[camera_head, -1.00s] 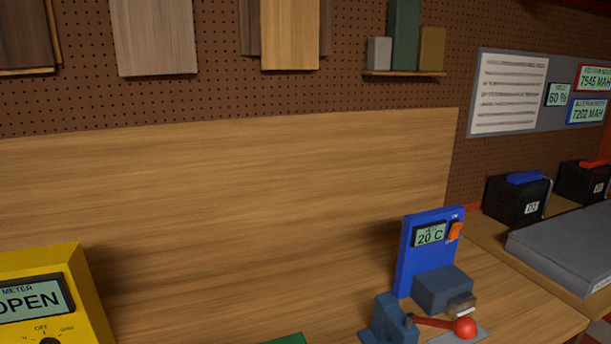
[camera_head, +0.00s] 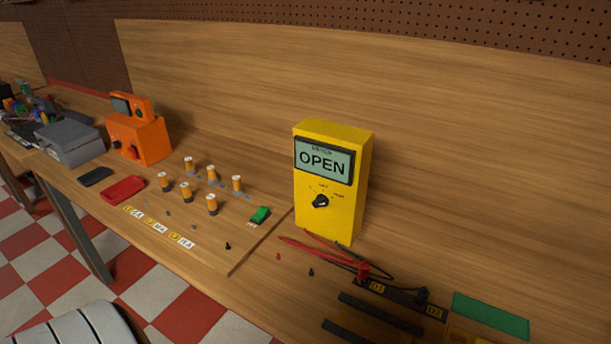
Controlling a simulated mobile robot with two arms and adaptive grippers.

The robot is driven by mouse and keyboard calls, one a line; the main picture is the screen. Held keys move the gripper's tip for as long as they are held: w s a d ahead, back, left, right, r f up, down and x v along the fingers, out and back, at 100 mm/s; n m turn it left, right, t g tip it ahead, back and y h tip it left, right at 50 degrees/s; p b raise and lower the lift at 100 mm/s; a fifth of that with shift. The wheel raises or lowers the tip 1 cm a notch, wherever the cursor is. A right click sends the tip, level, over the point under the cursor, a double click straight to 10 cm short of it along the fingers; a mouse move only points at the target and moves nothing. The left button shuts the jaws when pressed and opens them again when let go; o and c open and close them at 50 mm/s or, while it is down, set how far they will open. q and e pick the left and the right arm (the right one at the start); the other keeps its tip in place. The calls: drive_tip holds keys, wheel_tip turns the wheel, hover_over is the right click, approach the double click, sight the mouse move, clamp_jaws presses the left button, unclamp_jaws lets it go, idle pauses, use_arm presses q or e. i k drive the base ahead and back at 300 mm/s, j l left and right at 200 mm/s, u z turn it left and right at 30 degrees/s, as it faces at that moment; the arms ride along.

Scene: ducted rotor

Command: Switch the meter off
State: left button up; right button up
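The yellow meter (camera_head: 328,218) stands upright on the workbench, right of the picture's middle. Its display (camera_head: 323,162) reads "OPEN". A black rotary knob (camera_head: 320,201) sits on its front below the display, with small position labels around it that are too small to read surely. I cannot tell which label the knob points to. Red and black leads (camera_head: 322,247) lie on the bench in front of the meter. Neither gripper shows in this view.
Several orange-and-white cylinders (camera_head: 186,190) stand on a board left of the meter, near a green-topped part (camera_head: 260,215). An orange device (camera_head: 138,138) and a grey case (camera_head: 70,143) are farther left. Dark strips and a green mat (camera_head: 490,316) lie at front right. A light seat or back (camera_head: 75,325) is bottom left.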

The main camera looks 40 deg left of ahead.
sight(321, 200)
drive_tip(key=u, duration=1.05)
